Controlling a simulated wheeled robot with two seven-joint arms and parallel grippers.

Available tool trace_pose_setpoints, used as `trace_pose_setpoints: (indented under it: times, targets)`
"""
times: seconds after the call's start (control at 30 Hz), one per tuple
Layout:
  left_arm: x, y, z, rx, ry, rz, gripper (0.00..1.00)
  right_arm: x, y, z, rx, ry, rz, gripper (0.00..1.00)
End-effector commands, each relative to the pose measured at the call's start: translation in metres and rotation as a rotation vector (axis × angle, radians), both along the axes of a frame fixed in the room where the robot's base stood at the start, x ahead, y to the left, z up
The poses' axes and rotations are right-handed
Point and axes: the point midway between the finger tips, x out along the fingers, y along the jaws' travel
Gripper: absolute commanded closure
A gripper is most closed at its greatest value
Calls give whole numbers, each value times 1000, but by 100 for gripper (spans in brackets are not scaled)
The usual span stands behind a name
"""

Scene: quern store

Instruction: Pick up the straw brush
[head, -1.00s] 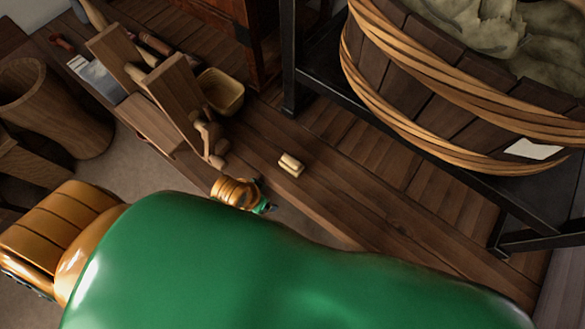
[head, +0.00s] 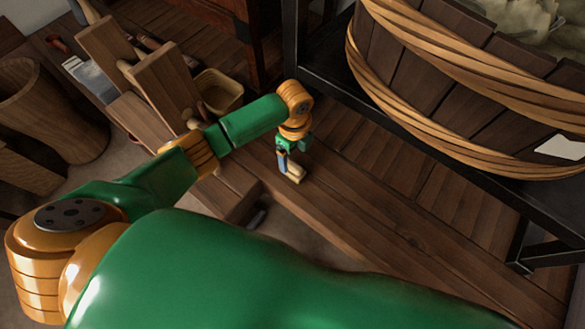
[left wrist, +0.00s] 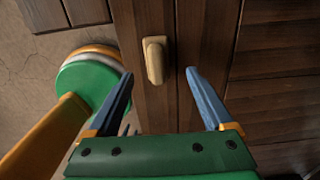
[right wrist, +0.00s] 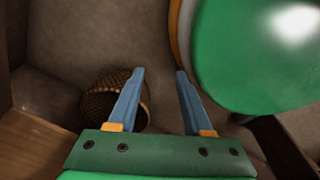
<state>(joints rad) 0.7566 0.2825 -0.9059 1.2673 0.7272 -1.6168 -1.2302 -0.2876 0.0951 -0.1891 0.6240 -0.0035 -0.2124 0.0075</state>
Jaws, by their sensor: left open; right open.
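A small pale tan oblong piece (head: 296,173), which I take for the straw brush, lies on the dark wooden planks. No bristles can be made out. My left gripper (head: 287,164) points down right over it and partly covers it in the head view. In the left wrist view the brush (left wrist: 154,61) lies lengthwise between and just beyond the open fingers of my left gripper (left wrist: 158,75), apart from both. My right gripper (right wrist: 160,73) is open and empty in the right wrist view. It is not seen in the head view.
A large wooden tub (head: 420,90) stands on a black metal frame (head: 292,50) at the right. A tan bowl (head: 220,92) and upright wooden boards (head: 165,85) stand at the left. A woven basket (right wrist: 100,95) is beyond the right fingers. Planks right of the brush are clear.

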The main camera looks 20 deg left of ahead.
Motion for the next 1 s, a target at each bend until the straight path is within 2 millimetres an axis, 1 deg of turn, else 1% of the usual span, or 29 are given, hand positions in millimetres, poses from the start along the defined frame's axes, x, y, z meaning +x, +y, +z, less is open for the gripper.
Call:
trace_pose_setpoints:
  times: [0.03, 0.2, 0.3, 0.43, 0.57, 0.6, 0.67, 0.7, 0.77, 0.8, 0.87, 0.9, 1.0]
  targets:
    - [-1, 0, -12, 0, 3, 1, 15, -1, 0, -7, -1, 0, -1, 50]
    - [-5, 3, -47, -1, 3, 3, 15, 2, -5, -22, -7, -8, -7, 50]
    - [-4, 3, -61, -1, 1, 2, 15, 7, -9, -27, -12, -18, -10, 50]
    - [-4, 3, -63, -1, -1, 3, 15, 17, -14, -26, -20, -37, -14, 50]
    - [-4, 3, -62, -2, -2, 3, 15, 19, -18, -24, -27, -40, -15, 50]
    - [-4, 2, -62, -2, -2, 3, 26, 18, -19, -24, -29, -40, -15, 50]
    - [-4, 2, -62, -2, -2, 3, 42, 18, -20, -24, -30, -39, -15, 50]
    - [-4, 2, -62, -2, -2, 3, 53, 18, -20, -24, -30, -39, -14, 50]
    - [-4, 2, -62, -2, -2, 3, 69, 18, -20, -24, -30, -39, -14, 50]
    - [-4, 2, -62, -2, -2, 3, 80, 17, -20, -24, -29, -38, -14, 50]
    - [-4, 2, -62, -2, -2, 3, 96, 17, -20, -24, -30, -37, -14, 50]
    - [-4, 2, -62, -2, -2, 3, 100, 17, -19, -24, -29, -37, -14, 50]
    - [-4, 2, -62, -3, -1, 3, 100, 16, -18, -24, -26, -36, -14, 50]
